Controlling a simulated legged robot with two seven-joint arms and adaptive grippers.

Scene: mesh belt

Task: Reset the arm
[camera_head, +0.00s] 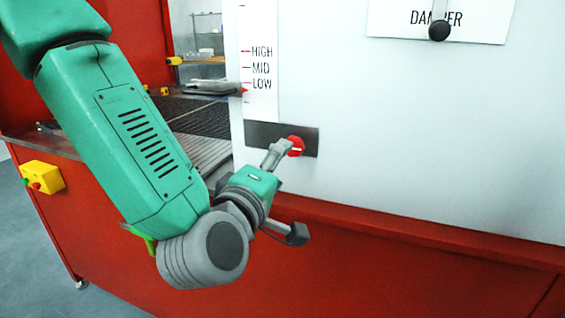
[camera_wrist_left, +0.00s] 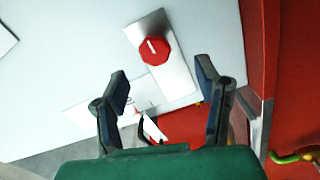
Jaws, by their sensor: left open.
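My left arm reaches in from the left in the head view. Its gripper (camera_head: 288,194) is open, with its two fingers spread and nothing seen between them. A red knob (camera_head: 296,146) with a white mark sits on a metal plate (camera_head: 258,132) on the white panel. In the head view one finger overlaps the knob's left edge; contact cannot be told. In the left wrist view the open gripper (camera_wrist_left: 162,82) faces the panel, and the red knob (camera_wrist_left: 155,50) shows beyond and between the fingertips, on its plate (camera_wrist_left: 178,82). My right gripper is not in view.
The white panel (camera_head: 400,130) carries a HIGH, MID, LOW scale (camera_head: 262,68) and a DAMPER label with a black knob (camera_head: 439,30). A red ledge (camera_head: 420,232) runs below. The dark mesh belt (camera_head: 200,112) lies behind my arm. A yellow button box (camera_head: 42,177) is at left.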

